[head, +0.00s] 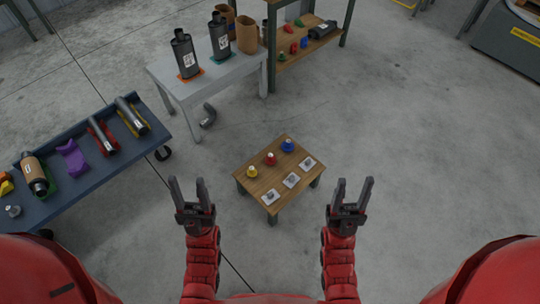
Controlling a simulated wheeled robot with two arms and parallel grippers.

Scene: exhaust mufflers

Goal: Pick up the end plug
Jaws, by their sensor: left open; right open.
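I cannot tell for sure which piece is the end plug. A small wooden table (262,186) stands ahead of me. On it are a yellow piece (252,172), a red piece (270,159) and a blue piece (288,146), each with a pale top. Along its right side lie three white squares, each with a small grey part, such as the near one (270,198). A small silver piece (13,211) sits on the blue cart at the left. My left gripper (187,182) and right gripper (355,182) are open and empty, on either side of the small table, touching nothing.
The blue cart (60,206) holds metal cylinders and coloured holders. A grey table (207,79) at the back carries dark mufflers and brown containers, with a bent pipe (208,116) on the floor beside it. A wooden-shelved rack stands behind. The floor at right is clear.

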